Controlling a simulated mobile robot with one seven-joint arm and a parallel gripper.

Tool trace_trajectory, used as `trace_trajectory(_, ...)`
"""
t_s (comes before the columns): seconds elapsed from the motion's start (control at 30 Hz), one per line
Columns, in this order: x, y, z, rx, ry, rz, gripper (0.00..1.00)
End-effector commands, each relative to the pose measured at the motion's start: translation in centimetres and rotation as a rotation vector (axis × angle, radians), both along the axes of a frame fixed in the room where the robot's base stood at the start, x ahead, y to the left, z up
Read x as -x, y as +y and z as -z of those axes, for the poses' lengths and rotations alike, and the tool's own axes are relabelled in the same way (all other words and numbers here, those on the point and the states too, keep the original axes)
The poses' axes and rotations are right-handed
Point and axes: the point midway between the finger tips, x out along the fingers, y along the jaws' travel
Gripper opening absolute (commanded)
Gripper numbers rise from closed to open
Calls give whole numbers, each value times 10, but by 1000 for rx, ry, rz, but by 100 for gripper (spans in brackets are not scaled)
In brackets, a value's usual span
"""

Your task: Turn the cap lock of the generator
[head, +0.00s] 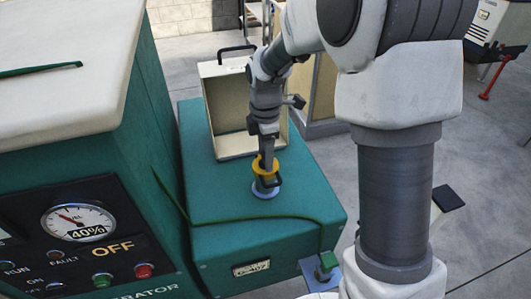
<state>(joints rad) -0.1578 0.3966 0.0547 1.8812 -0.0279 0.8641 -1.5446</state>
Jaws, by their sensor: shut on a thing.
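The generator (160,130) is the teal cabinet at the left with a pale top and a black panel. Its gauge reads 40% and the panel shows OFF in orange. A lower teal block (215,240) stands to its right. A yellow cap (259,166) sits over a pale blue-grey round base (265,193) on that block's top. My gripper (267,163) comes down from above and is shut on the yellow cap. The fingers hide part of the cap, and its lock is too small to make out clearly.
An open cream box (219,105) with a black handle stands close behind my gripper. A green cord (235,220) runs across the block to a green plug (329,262) on a blue plate (318,271). Bare floor (490,200) lies at the right.

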Motion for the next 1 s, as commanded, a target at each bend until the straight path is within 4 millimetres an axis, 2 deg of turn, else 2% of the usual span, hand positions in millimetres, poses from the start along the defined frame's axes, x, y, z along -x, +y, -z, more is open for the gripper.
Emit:
trace_trajectory(0.27,0,0,-1,0,0,19,7)
trace_trajectory(0.47,0,0,-1,0,1,100,7)
trace_trajectory(1.0,0,0,-2,0,0,574,7)
